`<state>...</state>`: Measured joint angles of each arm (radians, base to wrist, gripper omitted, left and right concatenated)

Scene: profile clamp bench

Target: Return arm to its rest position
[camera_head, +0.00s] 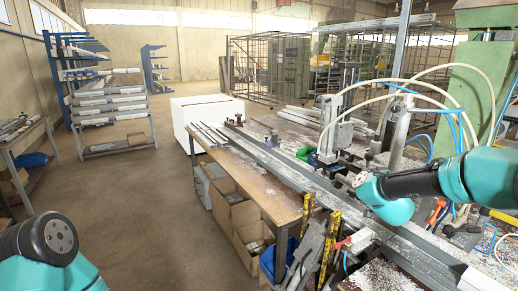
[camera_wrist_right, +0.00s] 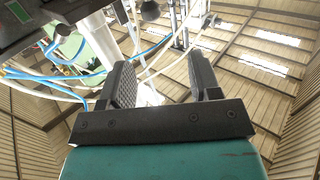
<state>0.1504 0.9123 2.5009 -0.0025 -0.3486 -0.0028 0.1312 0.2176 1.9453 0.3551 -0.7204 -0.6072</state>
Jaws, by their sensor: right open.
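My right gripper (camera_wrist_right: 162,72) shows in the right wrist view with its two black ridged fingers wide apart and nothing between them. Its fingers point up toward the roof, with hoses behind. In the head view my right arm, teal and black, comes in from the right edge and hangs over the bench beside the clamp station (camera_head: 338,130). I cannot make out its fingers there. My left arm shows only as a teal and black part in the lower left corner, away from the bench. My left gripper is out of view.
The long workbench (camera_head: 262,193) holds metal profiles and clamps. Pale hoses (camera_head: 392,84) and blue hoses arch close to my right arm. A green machine column (camera_head: 477,85) stands at the right. The floor (camera_head: 135,195) left of the bench is clear.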

